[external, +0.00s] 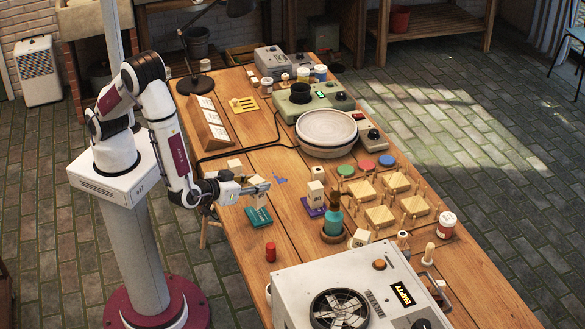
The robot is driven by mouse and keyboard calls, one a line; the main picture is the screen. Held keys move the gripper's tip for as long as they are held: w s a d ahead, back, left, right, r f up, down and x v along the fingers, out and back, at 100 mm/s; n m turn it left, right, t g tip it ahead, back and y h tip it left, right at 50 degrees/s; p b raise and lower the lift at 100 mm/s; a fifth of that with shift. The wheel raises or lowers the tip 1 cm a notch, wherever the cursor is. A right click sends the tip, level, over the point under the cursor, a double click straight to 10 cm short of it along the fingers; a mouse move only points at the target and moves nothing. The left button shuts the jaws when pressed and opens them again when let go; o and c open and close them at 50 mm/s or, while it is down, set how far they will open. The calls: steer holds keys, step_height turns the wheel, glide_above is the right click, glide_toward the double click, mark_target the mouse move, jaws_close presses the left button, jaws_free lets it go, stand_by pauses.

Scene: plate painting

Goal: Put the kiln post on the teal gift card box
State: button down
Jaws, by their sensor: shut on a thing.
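My gripper (258,188) is over the near left edge of the wooden table, pointing right. It is shut on a small pale kiln post (258,203), partly hidden by the fingers. The teal gift card box (259,220) lies directly below the post on the table. The post's lower end is at or just above the box; I cannot tell whether they touch.
Right of the gripper, a pale block stands on a purple box (312,212). A teal bottle (334,216) and a red cylinder (270,252) are nearby. A pale block (235,165) is behind the gripper.

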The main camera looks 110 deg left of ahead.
mark_target(254, 207)
steer(key=shift+f, duration=1.9)
steer(key=shift+f, duration=0.15)
steer(key=c, duration=1.6)
jaws_free()
steer(key=shift+v, duration=0.95)
steer(key=shift+r+v, duration=0.1)
steer(key=shift+v, duration=2.45)
steer(key=shift+r+v, duration=0.15)
steer(key=shift+v, duration=2.4)
steer(key=shift+w+a, duration=0.1)
